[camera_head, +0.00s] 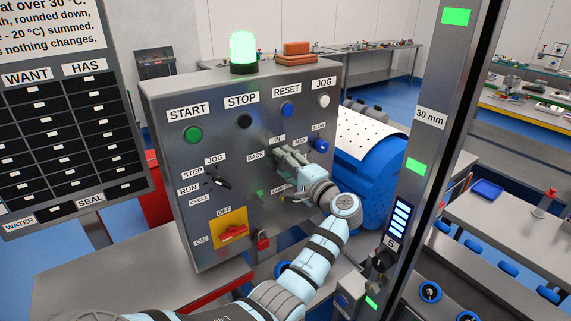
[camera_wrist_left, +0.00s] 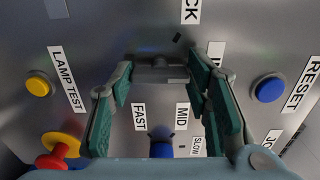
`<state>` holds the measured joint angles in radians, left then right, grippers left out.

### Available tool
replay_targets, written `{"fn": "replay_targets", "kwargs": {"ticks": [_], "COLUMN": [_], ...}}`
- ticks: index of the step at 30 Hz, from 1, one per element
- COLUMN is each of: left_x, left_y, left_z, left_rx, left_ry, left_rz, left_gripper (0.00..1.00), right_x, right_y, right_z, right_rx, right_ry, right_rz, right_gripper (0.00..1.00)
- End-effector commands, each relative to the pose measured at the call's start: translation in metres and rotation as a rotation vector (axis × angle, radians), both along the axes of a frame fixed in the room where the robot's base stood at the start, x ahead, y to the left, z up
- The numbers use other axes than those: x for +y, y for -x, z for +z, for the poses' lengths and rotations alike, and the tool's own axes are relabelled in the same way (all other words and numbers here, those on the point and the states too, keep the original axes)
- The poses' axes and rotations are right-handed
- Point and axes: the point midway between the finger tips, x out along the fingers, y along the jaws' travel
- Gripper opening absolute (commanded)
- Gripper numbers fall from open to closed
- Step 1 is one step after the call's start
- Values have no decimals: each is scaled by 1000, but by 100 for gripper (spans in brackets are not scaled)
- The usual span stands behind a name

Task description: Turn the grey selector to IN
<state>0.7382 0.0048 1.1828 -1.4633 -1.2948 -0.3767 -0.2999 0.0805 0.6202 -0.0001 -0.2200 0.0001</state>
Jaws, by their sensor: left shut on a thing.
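The grey selector (camera_wrist_left: 160,72) sits on the metal control panel (camera_head: 170,125), between the BACK and IN labels. In the left wrist view it is between my left fingertips, which are closed against its sides. In the head view my left gripper (camera_head: 286,158) reaches the panel just below the IN label (camera_head: 278,138) and largely hides the selector. In the wrist view the IN label is partly covered by the right finger. I cannot tell exactly where the selector points. My right gripper is not in view.
A blue selector (camera_head: 318,144) with MID and SLOW labels is close beside my gripper. Around are a green START button (camera_head: 193,134), a black selector (camera_head: 219,182), a red switch (camera_head: 232,233) and a yellow button (camera_wrist_left: 38,87). A lit green lamp (camera_head: 243,50) stands on top.

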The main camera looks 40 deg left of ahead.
Motion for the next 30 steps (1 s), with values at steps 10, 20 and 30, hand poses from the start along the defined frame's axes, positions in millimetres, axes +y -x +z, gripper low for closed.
{"fn": "replay_targets", "kwargs": {"ticks": [10,20,30], "left_x": [0,0,-39], "left_y": [0,0,11], "left_z": [0,0,-1], "left_rx": [4,4,3], "left_ry": [-2,-1,2], "left_rz": [0,0,-3], "left_gripper": [16,64,64], "right_x": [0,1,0], "right_y": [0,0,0], "right_z": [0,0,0], "right_rx": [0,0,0], "right_ry": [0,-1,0], "right_rz": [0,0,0], "right_gripper": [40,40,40]}}
